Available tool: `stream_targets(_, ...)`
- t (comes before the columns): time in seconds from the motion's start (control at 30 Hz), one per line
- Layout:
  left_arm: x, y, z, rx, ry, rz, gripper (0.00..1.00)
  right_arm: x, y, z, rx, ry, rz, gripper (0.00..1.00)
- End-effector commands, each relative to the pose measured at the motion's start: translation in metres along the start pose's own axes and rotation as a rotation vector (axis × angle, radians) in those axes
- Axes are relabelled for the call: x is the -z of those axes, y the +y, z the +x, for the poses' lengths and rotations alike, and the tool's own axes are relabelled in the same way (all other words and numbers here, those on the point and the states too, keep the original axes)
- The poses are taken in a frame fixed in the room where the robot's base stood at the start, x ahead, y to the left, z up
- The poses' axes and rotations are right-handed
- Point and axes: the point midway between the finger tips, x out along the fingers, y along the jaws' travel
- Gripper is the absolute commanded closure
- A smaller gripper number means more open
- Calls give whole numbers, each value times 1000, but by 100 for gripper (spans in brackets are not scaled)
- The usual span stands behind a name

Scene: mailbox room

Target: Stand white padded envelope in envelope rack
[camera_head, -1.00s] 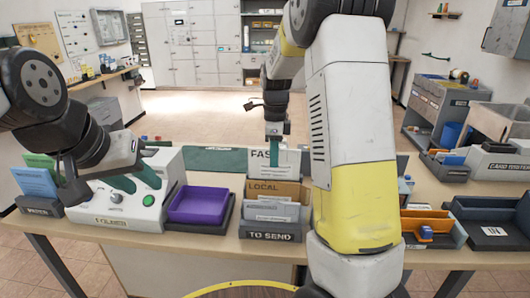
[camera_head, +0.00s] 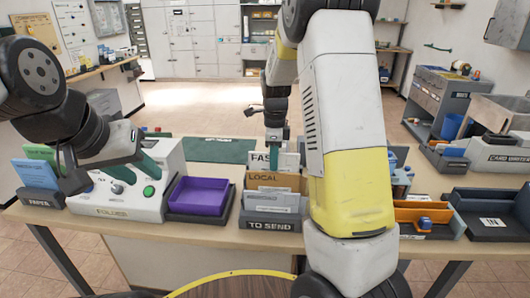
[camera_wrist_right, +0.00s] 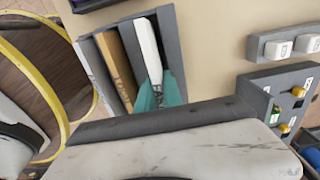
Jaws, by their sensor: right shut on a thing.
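The white padded envelope (camera_head: 290,160), with lettering starting "FAS", stands upright behind a brown "LOCAL" envelope (camera_head: 290,181) in the grey envelope rack (camera_head: 268,224) marked "TO SEND". In the right wrist view, the white envelope (camera_wrist_right: 147,42) is inside a slot beside the brown one (camera_wrist_right: 115,65). My right gripper (camera_head: 275,150) points down from above; its teal fingers (camera_wrist_right: 162,92) are shut on the white envelope's top edge. My left gripper (camera_head: 128,176) has its teal fingers apart, empty, over the white folder machine (camera_head: 130,205).
A purple tray (camera_head: 200,196) sits left of the rack. An orange bin (camera_head: 412,214) and a dark "IN" tray (camera_head: 490,213) are to the right. A rack with blue and green papers (camera_head: 38,175) stands at the far left. My right arm hides the counter right of the rack.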

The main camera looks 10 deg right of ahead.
Motion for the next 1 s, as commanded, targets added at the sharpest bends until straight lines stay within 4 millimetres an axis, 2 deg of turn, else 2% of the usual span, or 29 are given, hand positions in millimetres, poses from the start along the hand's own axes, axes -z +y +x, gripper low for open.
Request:
stream_targets(0.13,0,0,0,0,0,0,64,0,0,0,0,0,0,100)
stream_targets(0.17,0,0,0,0,0,0,64,0,0,0,0,0,0,86)
stream_targets(0.2,0,0,0,0,0,0,64,0,0,0,0,0,0,78)
stream_targets(0.27,0,0,0,0,0,0,64,0,0,0,0,0,0,66)
stream_targets(0.3,0,0,0,0,0,0,64,0,0,0,0,0,0,64)
stream_targets(0.63,0,0,0,0,0,0,64,0,0,-3,1,-1,0,64)
stream_targets(1.0,0,0,0,0,0,0,64,0,-1,-32,2,-1,0,64)
